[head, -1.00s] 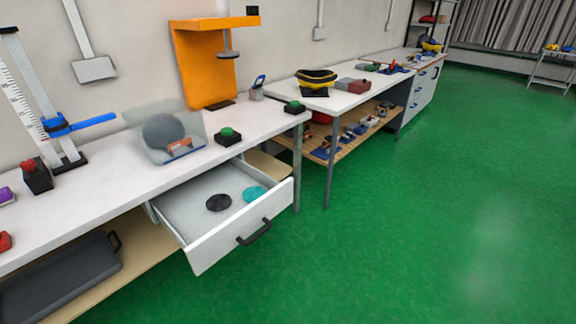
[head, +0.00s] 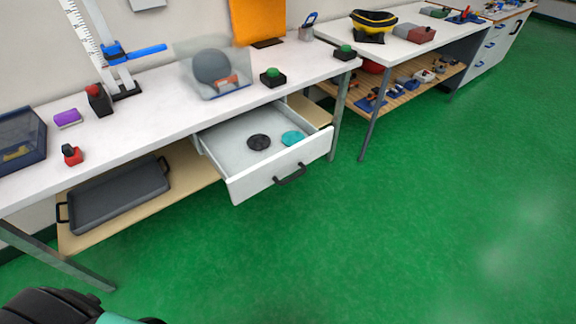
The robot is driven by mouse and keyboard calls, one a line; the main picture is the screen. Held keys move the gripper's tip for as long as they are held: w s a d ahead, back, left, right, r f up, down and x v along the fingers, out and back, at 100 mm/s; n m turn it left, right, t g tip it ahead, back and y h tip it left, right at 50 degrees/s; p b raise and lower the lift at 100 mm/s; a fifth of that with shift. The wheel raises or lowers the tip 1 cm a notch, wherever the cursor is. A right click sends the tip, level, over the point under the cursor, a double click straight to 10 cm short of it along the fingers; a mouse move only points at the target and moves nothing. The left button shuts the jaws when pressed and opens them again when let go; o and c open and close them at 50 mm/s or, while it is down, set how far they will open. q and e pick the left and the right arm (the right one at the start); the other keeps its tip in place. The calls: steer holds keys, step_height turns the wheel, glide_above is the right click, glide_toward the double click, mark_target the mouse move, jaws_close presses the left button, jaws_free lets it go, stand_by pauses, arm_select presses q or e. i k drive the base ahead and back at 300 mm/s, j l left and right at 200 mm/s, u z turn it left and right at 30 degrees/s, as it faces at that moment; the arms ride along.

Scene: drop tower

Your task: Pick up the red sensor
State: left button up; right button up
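A small red block with a dark top (head: 72,154), which looks like the red sensor, stands on the white workbench (head: 150,112) near its front edge at the left. A black block with a red button top (head: 99,99) stands behind it and to the right. Neither gripper is in view. A dark, rounded part of my own body shows at the bottom left corner, well below the bench.
An open drawer (head: 285,170) with two discs juts from the bench. A grey tray (head: 120,195) lies on the shelf below. The green floor (head: 400,230) in front is clear.

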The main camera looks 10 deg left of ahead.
mark_target(73, 157)
steer(key=u, duration=2.05)
